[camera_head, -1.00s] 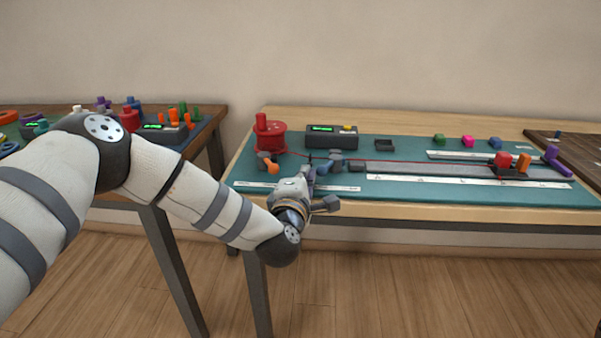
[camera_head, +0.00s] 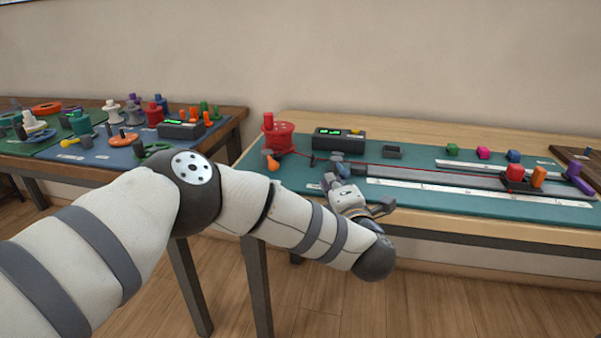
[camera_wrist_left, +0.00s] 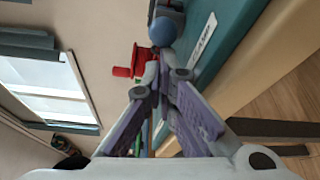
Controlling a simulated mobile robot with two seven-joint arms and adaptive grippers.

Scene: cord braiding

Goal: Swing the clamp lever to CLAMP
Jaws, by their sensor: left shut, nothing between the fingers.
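The clamp lever's blue ball knob (camera_wrist_left: 163,31) shows just beyond my fingertips in the wrist view, beside a white strip lettered CLAMP (camera_wrist_left: 203,38). In the head view the blue-grey knob (camera_head: 337,157) is at the front middle of the teal mat, just beyond my left gripper (camera_head: 331,178). The lever's base is largely hidden by the gripper. In the wrist view the purple-grey fingers (camera_wrist_left: 160,78) come together at their tips and hold nothing. I cannot tell whether they touch the knob. My right gripper is out of view.
A red spool (camera_head: 278,138) and an orange knob (camera_head: 272,164) stand left of the lever. A black display box (camera_head: 339,139) is behind it. A red cord runs right along the grey rail (camera_head: 440,178) to a carriage with red and orange pegs (camera_head: 515,172).

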